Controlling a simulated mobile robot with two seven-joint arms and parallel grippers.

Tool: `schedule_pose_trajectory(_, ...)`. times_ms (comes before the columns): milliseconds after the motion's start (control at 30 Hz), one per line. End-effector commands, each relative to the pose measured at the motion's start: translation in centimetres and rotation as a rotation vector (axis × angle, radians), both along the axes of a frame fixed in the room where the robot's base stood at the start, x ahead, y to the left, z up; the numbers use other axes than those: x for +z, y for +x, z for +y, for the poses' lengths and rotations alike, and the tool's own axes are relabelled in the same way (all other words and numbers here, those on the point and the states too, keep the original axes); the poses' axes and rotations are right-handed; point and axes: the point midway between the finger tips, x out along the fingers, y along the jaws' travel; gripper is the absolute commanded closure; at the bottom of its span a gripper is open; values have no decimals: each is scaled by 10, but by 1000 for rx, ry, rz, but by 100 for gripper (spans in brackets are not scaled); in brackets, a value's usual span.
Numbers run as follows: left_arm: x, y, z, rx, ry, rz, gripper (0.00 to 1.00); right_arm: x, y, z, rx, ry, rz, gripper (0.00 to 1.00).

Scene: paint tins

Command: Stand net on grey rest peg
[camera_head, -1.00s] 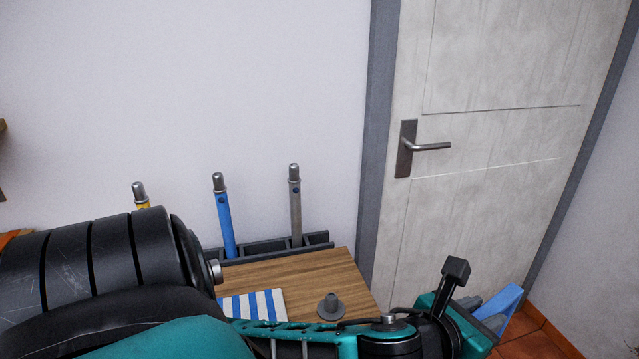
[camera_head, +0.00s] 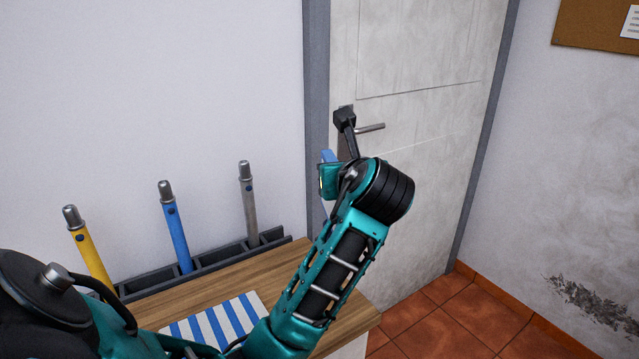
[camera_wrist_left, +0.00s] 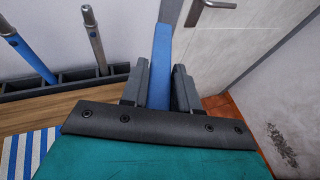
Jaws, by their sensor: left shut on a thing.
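My left gripper (camera_head: 328,178) is raised in front of the door at the right of the cabinet top. In the left wrist view, its two dark fingers (camera_wrist_left: 159,80) are shut on a long flat blue piece (camera_wrist_left: 161,45). Only a small blue tip (camera_head: 327,156) shows in the head view. I cannot tell from its shape whether it is part of the net. The grey rest peg is hidden now, probably behind my left arm. My right gripper is not in view.
The wooden cabinet top (camera_head: 160,312) bears a blue-and-white striped cloth (camera_head: 222,318). Behind it, a dark rack (camera_head: 222,256) holds a yellow pole (camera_head: 90,250), a blue pole (camera_head: 175,235) and a grey pole (camera_head: 248,205). The door handle (camera_head: 370,127) is close behind the gripper.

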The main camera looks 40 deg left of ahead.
Motion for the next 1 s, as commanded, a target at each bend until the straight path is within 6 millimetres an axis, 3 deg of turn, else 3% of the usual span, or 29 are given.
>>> schedule_pose_trajectory(100, 6, -5, 20, 208, -7, 1, 92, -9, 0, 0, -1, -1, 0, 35)
schedule_pose_trajectory(233, 9, -17, 33, 426, -5, 4, 92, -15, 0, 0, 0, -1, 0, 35)
schedule_pose_trajectory(500, 9, -41, 17, 778, -1, 5, 92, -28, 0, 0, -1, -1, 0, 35)
schedule_pose_trajectory(700, 12, -49, -1, 886, 5, 1, 92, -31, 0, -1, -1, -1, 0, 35)
schedule_pose_trajectory(1000, 14, -51, -4, 904, 8, 1, 92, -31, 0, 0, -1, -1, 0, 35)
